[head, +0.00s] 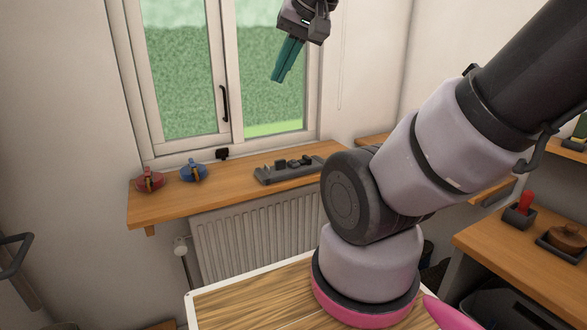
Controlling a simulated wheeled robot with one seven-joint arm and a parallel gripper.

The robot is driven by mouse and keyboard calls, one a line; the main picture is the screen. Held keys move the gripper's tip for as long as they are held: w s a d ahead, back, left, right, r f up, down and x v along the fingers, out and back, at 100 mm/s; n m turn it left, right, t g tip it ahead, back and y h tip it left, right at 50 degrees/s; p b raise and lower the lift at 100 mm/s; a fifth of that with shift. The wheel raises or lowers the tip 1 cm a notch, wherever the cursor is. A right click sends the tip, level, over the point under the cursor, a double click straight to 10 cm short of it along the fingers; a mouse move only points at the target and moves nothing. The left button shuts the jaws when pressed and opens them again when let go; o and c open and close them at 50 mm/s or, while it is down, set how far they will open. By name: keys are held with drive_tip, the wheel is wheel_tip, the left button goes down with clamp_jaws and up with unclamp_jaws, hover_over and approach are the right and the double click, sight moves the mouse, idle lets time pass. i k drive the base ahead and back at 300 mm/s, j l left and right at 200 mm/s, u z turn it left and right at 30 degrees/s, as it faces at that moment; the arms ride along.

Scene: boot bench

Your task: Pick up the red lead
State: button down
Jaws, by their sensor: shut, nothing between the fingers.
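A coiled red lead (149,179) lies at the left end of the wooden shelf below the window. A similar coiled blue lead (193,171) lies just right of it. My gripper (279,79) is high up in front of the window pane, well above the shelf and to the right of both leads. Its teal fingers point down and are together, with nothing between them. My arm covers the right end of the shelf.
The shelf (215,199) also holds a dark tray (290,171) with several small items. A radiator (245,240) is below it. A window handle (225,104) sticks out above. A wooden bench (510,255) at right holds a red-handled item (522,208) and a brown item (567,236).

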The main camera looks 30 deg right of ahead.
sight(149, 181)
drive_tip(key=l+u, duration=0.1)
drive_tip(key=u, duration=0.25)
drive_tip(key=l+u, duration=0.15)
drive_tip(key=u, duration=0.15)
drive_tip(key=i+l, duration=0.05)
